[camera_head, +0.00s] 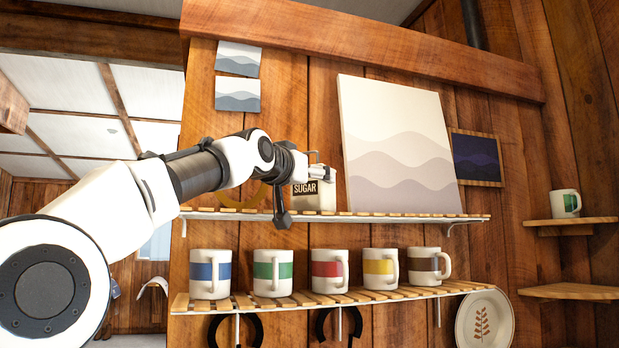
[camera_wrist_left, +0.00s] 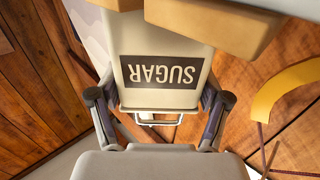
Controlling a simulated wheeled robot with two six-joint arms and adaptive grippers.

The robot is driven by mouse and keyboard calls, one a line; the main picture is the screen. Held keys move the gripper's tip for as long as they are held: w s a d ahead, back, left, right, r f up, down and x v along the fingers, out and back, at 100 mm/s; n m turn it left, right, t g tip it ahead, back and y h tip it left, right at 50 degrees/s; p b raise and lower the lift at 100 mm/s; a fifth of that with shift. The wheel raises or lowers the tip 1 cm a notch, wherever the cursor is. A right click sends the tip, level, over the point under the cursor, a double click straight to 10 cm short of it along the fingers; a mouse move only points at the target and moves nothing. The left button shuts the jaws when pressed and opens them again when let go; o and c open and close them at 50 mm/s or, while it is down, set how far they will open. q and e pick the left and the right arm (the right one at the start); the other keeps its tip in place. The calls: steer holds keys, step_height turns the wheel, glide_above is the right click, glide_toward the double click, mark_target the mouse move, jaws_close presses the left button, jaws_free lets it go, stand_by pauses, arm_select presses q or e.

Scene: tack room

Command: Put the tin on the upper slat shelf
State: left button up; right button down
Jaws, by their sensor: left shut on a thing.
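The tin (camera_head: 326,190) is a cream box with a dark SUGAR label. It is at the upper slat shelf (camera_head: 372,215), left of the large wave picture, and looks upright. Its base is level with the slats; I cannot tell whether it rests on them. My left gripper (camera_head: 301,180) reaches in from the left and is shut on the tin. In the left wrist view the tin (camera_wrist_left: 165,50) shows upside down between the two fingers (camera_wrist_left: 160,98), and the shelf slats (camera_wrist_left: 215,25) cover part of its base. My right gripper is out of view.
A large wave picture (camera_head: 395,135) leans on the upper shelf. The lower slat shelf (camera_head: 340,297) holds several striped mugs, including a blue one (camera_head: 210,272) and a red one (camera_head: 329,270). A yellow curved piece (camera_head: 238,201) hangs behind my arm. The upper shelf's right end is bare.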

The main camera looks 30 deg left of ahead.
arm_select(q)
steer(key=o, duration=1.5)
steer(key=shift+w+f, duration=0.15)
steer(key=shift+w, duration=0.25)
steer(key=shift+o, duration=1)
steer(key=shift+w+d, duration=0.1)
steer(key=shift+s+d+r, duration=0.15)
steer(key=shift+s+r, duration=0.1)
steer(key=shift+s, duration=0.4)
steer(key=s+b, duration=0.1)
steer(key=s+f+b, duration=0.1)
steer(key=b, duration=0.1)
steer(key=s+b, duration=0.1)
steer(key=b, duration=0.1)
steer(key=shift+s+f, duration=0.1)
steer(key=shift+f, duration=0.15)
steer(key=s+r+b, duration=0.1)
steer(key=s+b, duration=0.5)
steer(key=s, duration=0.2)
steer(key=shift+s+d+r, duration=0.15)
steer(key=shift+s+d, duration=0.05)
steer(key=shift+d, duration=0.2)
steer(key=shift+w, duration=0.1)
